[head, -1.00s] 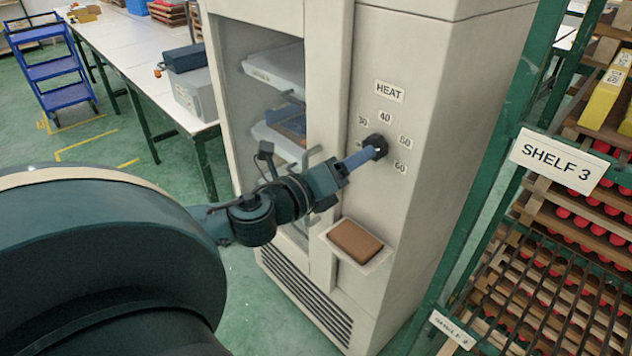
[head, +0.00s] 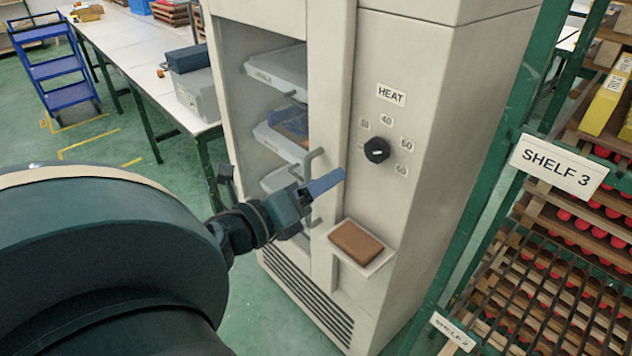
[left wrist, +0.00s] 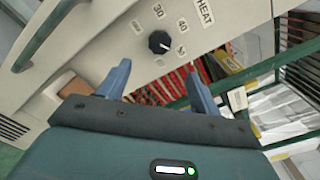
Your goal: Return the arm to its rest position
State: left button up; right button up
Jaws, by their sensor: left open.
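My left gripper (head: 326,183) is in front of the cream cabinet, below and left of the black heat knob (head: 377,150), and apart from it. In the left wrist view its two blue fingers (left wrist: 157,84) are spread with nothing between them. The knob (left wrist: 159,42) shows beyond the fingertips there, with its pointer mark turned toward the lower right. In the head view the knob has numbers around it and a HEAT label (head: 391,95) above. My left arm reaches in from the left. My right gripper is not in view.
The cabinet's door handle (head: 309,165) is close beside the gripper. A small ledge with a brown block (head: 356,241) juts out below. SHELF 3 rack (head: 557,163) stands at right. A long white table (head: 130,60) and a blue cart (head: 62,72) stand at back left.

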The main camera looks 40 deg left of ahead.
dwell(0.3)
pick_arm(q)
jog(key=s+f+n+g+y, duration=0.25)
jog(key=f+n+g, duration=0.25)
jog(key=f+n, duration=1.15)
jog(key=s+d+f+n+g+h, duration=0.2)
jog(key=s+d+f+n+h, duration=0.2)
jog(key=d+f+n, duration=0.5)
jog(key=d+f, duration=0.5)
jog(key=d, duration=0.2)
jog(key=shift+s+d+g, duration=0.15)
jog(key=shift+d+g, duration=0.05)
jog(key=shift+g, duration=0.2)
